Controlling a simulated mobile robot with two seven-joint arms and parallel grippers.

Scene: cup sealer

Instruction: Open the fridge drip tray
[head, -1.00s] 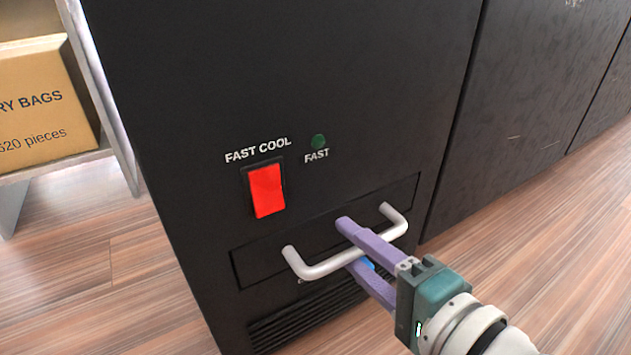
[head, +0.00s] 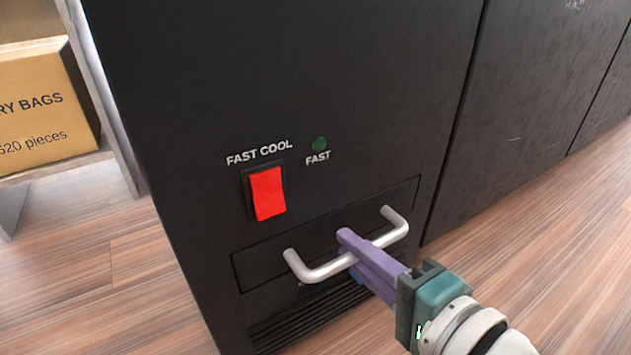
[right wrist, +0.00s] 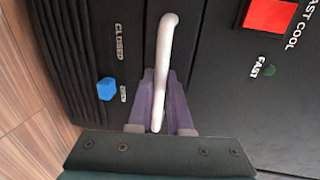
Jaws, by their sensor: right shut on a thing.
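The drip tray front (head: 262,262) is a black panel low on the black fridge, flush with its face. A silver bar handle (head: 392,229) sticks out from it. My right gripper (head: 352,250) has its purple fingers shut on the middle of this handle, one finger above and one below. The right wrist view shows the handle (right wrist: 167,50) between the two fingers (right wrist: 160,105). A blue slider (right wrist: 107,89) sits beside the handle, near a "CLOSED" label; a second small label is hard to read. My left gripper is not in view.
A red "FAST COOL" switch (head: 267,193) and a dark green "FAST" light (head: 319,144) are above the tray. Vent slots (head: 290,325) are below it. A cardboard box (head: 45,105) stands on a shelf at left. The wood floor in front is clear.

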